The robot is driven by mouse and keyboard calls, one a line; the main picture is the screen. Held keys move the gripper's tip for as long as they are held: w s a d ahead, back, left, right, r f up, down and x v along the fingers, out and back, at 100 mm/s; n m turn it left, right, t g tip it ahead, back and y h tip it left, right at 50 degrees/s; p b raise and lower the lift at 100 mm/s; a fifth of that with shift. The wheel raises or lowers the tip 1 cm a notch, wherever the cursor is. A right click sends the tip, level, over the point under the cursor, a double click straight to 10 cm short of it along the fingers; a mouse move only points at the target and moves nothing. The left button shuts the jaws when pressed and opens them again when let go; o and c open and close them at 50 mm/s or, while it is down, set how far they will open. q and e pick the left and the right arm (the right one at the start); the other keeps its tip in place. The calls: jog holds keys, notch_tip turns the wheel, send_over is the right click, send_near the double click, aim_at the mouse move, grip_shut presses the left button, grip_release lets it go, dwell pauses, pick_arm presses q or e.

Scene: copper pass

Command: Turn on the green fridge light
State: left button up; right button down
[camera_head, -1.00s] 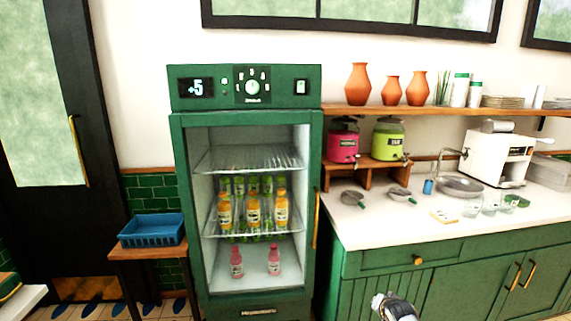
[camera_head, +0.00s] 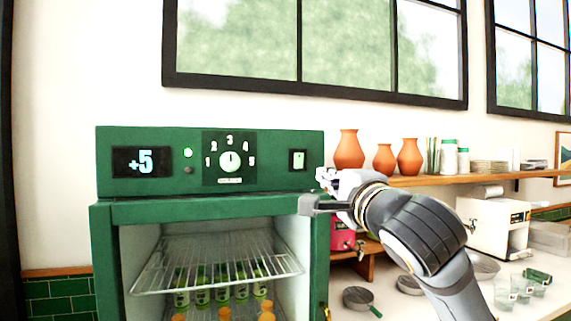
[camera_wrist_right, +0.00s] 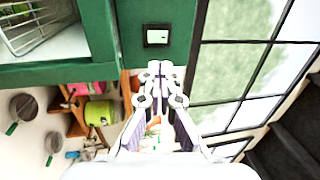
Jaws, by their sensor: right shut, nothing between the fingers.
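The green fridge (camera_head: 150,212) stands at the left in the head view, with a control panel along its top. The panel has a display (camera_head: 142,162) reading +5, a small green lamp (camera_head: 188,153), a dial (camera_head: 230,161) and a light switch (camera_head: 298,159) at its right end. The switch also shows in the right wrist view (camera_wrist_right: 157,36), just beyond the fingertips. My right gripper (camera_head: 325,178) is shut and empty, beside the panel's right end; its fingertips (camera_wrist_right: 160,66) point at the switch, apparently apart from it. My left gripper is not in view.
A wooden shelf (camera_head: 440,180) with clay vases (camera_head: 349,150) and cups runs right of the fridge. Below it are a pink dispenser (camera_head: 342,232), pans (camera_head: 358,298), glasses (camera_head: 520,288) and a white machine (camera_head: 490,222). The wall above the panel is clear up to the window.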

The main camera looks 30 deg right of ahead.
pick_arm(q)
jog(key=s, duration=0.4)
pick_arm(e)
jog(key=s, duration=0.1)
jog(key=p, duration=0.6)
send_near(299, 158)
jog(key=p+x, duration=0.4)
jog(key=x, duration=0.2)
jog(key=shift+a+r, duration=0.1)
jog(key=shift+r, duration=0.1)
jog(key=shift+w+p, duration=0.35)
jog(key=shift+p, duration=0.05)
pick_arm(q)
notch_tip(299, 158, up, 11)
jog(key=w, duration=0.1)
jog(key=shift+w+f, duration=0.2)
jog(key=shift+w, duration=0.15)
pick_arm(e)
jog(key=shift+f, duration=0.1)
